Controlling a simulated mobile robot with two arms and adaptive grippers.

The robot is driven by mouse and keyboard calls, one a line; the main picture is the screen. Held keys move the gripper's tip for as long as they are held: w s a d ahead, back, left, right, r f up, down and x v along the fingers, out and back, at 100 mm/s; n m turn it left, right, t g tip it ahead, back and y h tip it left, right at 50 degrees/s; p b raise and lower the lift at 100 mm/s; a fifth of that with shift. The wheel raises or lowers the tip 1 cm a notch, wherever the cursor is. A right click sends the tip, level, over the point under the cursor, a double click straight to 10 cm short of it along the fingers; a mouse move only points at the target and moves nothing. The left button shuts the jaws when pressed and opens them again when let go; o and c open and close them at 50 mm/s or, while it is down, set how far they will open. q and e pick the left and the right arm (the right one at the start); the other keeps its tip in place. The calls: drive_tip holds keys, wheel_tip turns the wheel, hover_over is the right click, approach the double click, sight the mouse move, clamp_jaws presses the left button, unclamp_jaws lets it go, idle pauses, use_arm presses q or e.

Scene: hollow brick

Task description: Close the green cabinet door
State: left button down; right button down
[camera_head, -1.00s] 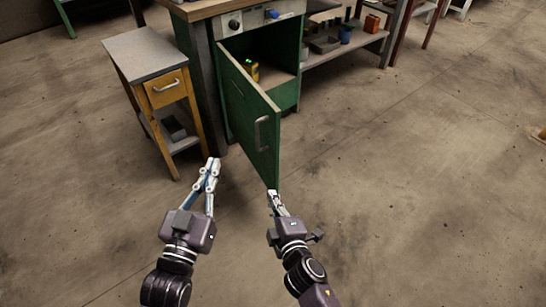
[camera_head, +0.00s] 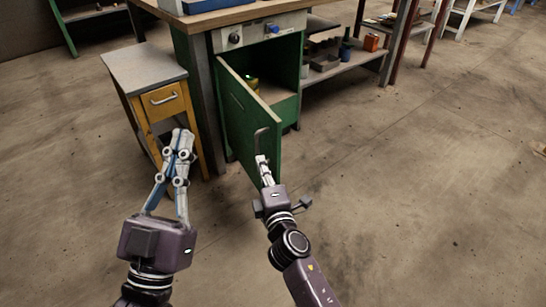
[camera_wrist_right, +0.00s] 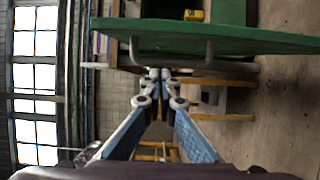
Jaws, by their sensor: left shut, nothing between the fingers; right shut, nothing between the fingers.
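The green cabinet door (camera_head: 240,115) stands open, swung out toward me from the green cabinet (camera_head: 290,75) under the workbench. Its metal handle (camera_head: 260,140) is on the door's outer face near the free edge. My right gripper (camera_head: 261,160) is shut, with its tips close to the handle; I cannot tell if they touch. My left gripper (camera_head: 180,140) is shut and empty, left of the door, in front of the small side table.
A small side table (camera_head: 145,65) with a yellow drawer (camera_head: 163,100) stands left of the cabinet. A yellow-green item (camera_head: 252,84) sits inside the cabinet. Shelves (camera_head: 345,62) with bins are to the right.

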sight(273, 156)
drive_tip(key=w+d, duration=0.3)
drive_tip(key=shift+w+d, duration=0.1)
drive_tip(key=shift+w, duration=0.15)
idle(0.4)
